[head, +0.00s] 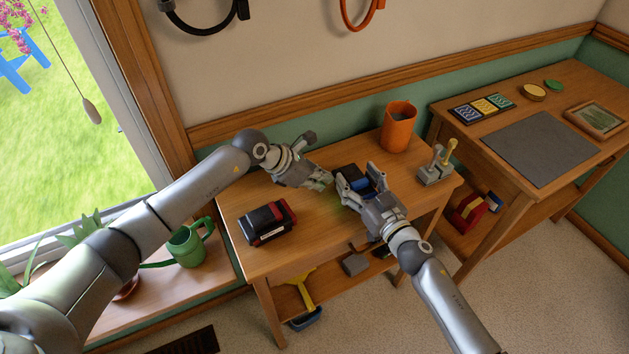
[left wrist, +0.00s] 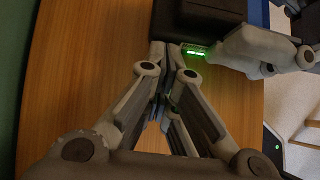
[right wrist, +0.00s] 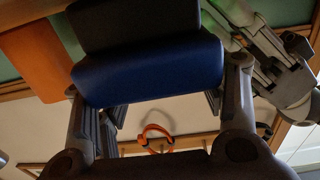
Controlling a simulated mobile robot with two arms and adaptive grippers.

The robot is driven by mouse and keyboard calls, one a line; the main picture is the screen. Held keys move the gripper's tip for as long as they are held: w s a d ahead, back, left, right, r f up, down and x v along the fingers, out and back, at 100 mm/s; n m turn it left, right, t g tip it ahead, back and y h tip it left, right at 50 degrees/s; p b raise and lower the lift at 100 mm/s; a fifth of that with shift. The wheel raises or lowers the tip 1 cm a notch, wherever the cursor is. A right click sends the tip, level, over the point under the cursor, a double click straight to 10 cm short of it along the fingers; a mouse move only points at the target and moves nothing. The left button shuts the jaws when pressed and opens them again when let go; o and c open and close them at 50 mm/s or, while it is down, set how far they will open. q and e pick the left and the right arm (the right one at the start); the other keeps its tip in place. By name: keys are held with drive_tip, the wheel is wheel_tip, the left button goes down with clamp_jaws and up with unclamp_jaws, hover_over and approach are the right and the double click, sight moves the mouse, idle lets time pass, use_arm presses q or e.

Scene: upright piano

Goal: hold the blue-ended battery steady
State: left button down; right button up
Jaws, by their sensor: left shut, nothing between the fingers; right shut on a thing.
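The blue-ended battery (head: 360,184) is a dark block with a blue end, on the small wooden table in the head view. My right gripper (head: 357,177) is shut on it, with a finger on either side; the right wrist view shows its blue end (right wrist: 150,72) between the fingers. My left gripper (head: 328,181) is shut and empty beside the battery. In the left wrist view its closed tips (left wrist: 172,52) are close to the battery's dark body (left wrist: 200,16) and a lit green strip (left wrist: 195,52). I cannot tell whether they touch it.
A red-and-black battery-like block (head: 267,222) lies at the table's left. An orange cup (head: 399,128) stands at the back, and a grey holder with a yellow-handled item (head: 436,168) at the right. A green watering can (head: 190,243) is on the sill. The table's front middle is clear.

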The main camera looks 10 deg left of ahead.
use_arm(q)
drive_tip(key=shift+s+d, duration=0.1)
drive_tip(key=shift+d, duration=0.1)
use_arm(e)
drive_tip(key=shift+s+a, duration=0.3)
drive_tip(key=shift+a, duration=0.25)
use_arm(q)
drive_tip(key=a, duration=0.1)
drive_tip(key=s+a, duration=0.2)
drive_tip(key=a, duration=0.1)
drive_tip(key=shift+r, duration=0.15)
use_arm(e)
drive_tip(key=shift+d, duration=0.1)
drive_tip(key=shift+w+d, duration=0.15)
use_arm(q)
drive_tip(key=v, duration=1)
use_arm(e)
drive_tip(key=o, duration=1.4)
